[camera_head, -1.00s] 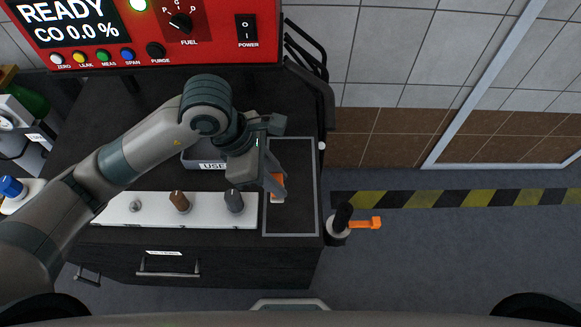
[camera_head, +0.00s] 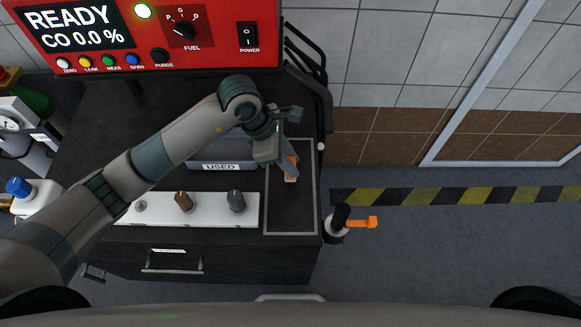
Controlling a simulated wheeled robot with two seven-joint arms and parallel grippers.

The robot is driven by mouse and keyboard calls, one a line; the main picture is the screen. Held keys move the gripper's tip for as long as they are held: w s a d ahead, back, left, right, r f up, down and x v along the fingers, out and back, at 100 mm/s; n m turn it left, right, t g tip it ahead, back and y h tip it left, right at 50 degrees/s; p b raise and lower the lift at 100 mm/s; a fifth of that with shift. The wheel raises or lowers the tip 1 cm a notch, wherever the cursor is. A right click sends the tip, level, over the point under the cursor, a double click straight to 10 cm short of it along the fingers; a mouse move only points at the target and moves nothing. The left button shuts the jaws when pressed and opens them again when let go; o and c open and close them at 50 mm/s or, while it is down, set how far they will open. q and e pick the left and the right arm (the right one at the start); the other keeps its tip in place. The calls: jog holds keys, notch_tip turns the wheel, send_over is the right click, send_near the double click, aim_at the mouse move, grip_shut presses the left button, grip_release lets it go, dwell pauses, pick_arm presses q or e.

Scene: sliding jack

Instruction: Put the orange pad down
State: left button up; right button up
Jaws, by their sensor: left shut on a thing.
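The orange pad (camera_head: 292,164) shows as a small orange piece at the fingertips of my left gripper (camera_head: 288,168). The gripper is shut on it, pointing down over the grey-outlined rectangle (camera_head: 290,215) at the right end of the dark cabinet top. The gripper hides part of the pad. I cannot tell whether the pad touches the surface. My right gripper is not in view.
A grey bin labelled USED (camera_head: 221,167) lies left of the gripper. A white strip with knobs (camera_head: 210,207) runs along the front. A black post with an orange lever (camera_head: 358,223) stands at the right edge. A red analyser (camera_head: 215,50) stands behind.

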pick_arm(q)
notch_tip(320, 180, down, 3)
jog(key=shift+r+p, duration=0.15)
jog(key=shift+p, duration=0.65)
jog(key=shift+f, duration=0.5)
jog(key=shift+f, duration=0.2)
jog(key=o, duration=1)
jog(key=shift+r, duration=0.15)
